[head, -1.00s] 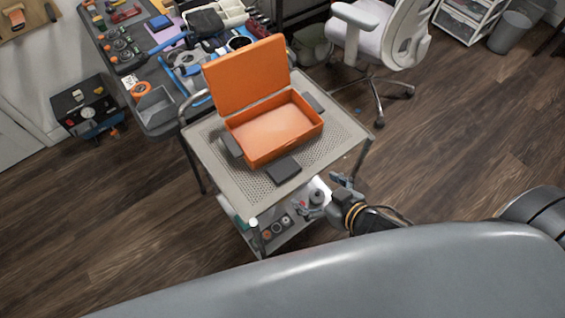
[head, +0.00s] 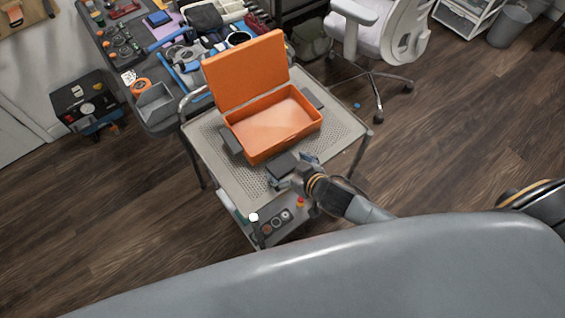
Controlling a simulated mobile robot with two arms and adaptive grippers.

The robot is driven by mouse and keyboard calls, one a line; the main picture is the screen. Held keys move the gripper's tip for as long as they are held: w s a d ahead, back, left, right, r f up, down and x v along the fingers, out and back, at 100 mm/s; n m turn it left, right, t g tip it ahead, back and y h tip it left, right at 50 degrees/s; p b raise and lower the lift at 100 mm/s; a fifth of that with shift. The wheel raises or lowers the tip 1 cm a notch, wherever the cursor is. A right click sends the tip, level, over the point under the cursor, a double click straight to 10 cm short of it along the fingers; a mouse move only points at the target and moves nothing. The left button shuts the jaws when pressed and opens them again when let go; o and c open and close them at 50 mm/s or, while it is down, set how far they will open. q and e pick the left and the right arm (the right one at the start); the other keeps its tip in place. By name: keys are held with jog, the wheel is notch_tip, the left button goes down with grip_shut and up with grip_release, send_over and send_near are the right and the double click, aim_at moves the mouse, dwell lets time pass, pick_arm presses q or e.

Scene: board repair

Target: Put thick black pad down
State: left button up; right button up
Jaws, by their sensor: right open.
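A thick black pad (head: 282,165) lies on the front part of the perforated cart top (head: 226,172), in front of the open orange box (head: 258,139). My right gripper (head: 293,172) is open at this pad, with one finger by its near left corner and the other by its right side. I cannot tell whether the fingers touch the pad. Two other dark pads lie at the box's sides, one on the left (head: 231,139) and one on the right (head: 313,98). My left gripper is not in view.
The box lid (head: 247,72) stands raised at the back. A workbench crowded with tools and a grey bin (head: 155,102) is behind the cart on the left. A white chair (head: 375,35) stands behind on the right. Bare cart top shows at the front left.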

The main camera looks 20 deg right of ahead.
jog(key=shift+w, duration=0.1)
jog(key=c, duration=1.5)
